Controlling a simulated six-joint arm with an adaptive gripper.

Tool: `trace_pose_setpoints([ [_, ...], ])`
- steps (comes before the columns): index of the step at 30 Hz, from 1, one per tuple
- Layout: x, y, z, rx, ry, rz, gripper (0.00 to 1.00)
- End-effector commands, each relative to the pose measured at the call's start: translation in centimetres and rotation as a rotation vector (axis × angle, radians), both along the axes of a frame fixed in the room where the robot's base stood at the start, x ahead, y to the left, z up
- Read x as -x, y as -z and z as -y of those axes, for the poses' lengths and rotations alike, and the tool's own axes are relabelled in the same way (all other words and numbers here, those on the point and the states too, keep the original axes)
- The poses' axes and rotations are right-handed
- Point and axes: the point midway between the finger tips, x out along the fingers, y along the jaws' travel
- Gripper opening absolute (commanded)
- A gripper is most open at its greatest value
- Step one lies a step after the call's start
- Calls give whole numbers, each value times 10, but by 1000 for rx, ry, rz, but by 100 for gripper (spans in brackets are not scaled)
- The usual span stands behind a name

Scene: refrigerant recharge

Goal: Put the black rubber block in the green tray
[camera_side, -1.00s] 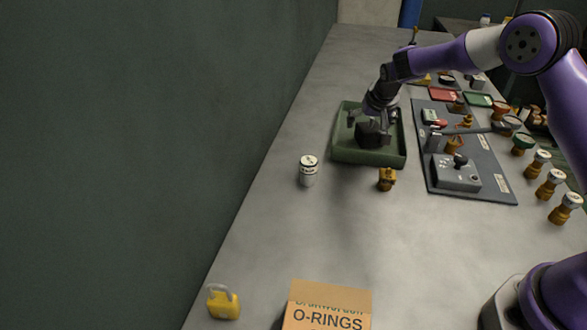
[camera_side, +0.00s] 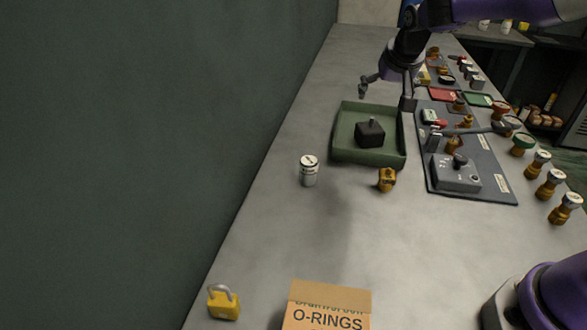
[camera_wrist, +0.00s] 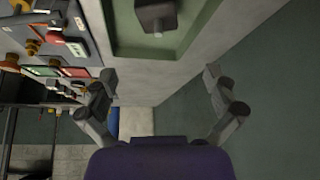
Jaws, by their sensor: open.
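The black rubber block (camera_side: 369,134), with a small grey knob on top, rests inside the green tray (camera_side: 350,157). In the wrist view the block (camera_wrist: 153,14) shows at the top edge, inside the tray (camera_wrist: 133,50), whose far part is cut off. My gripper (camera_side: 385,94) is open and empty, raised above the tray's back edge and apart from the block. In the wrist view its two fingers (camera_wrist: 160,76) are spread wide with nothing between them.
A white canister (camera_side: 308,171) and a brass fitting (camera_side: 387,180) stand in front of the tray. A dark mat (camera_side: 478,189) with gauges and tools lies to the right. A yellow padlock (camera_side: 223,303) and an O-rings box (camera_side: 329,305) are at the front. The middle foreground is clear.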

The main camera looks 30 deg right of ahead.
Motion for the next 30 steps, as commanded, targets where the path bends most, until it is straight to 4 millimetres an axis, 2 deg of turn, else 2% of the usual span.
trace_pose_setpoints([
  [2, 14, -14, -8, -6, -32, 1, 100],
  [5, 47, -35, -22, -15, -109, -2, 100],
  [9, 112, -56, -48, -23, -256, -12, 100],
  [12, 157, -57, -63, -22, -360, -19, 100],
  [16, 200, -48, -77, -16, -462, -28, 100],
  [18, 215, -42, -82, -14, -500, -31, 100],
  [21, 226, -37, -85, -11, -531, -34, 100],
  [30, 229, -35, -86, -10, -538, -37, 100],
])
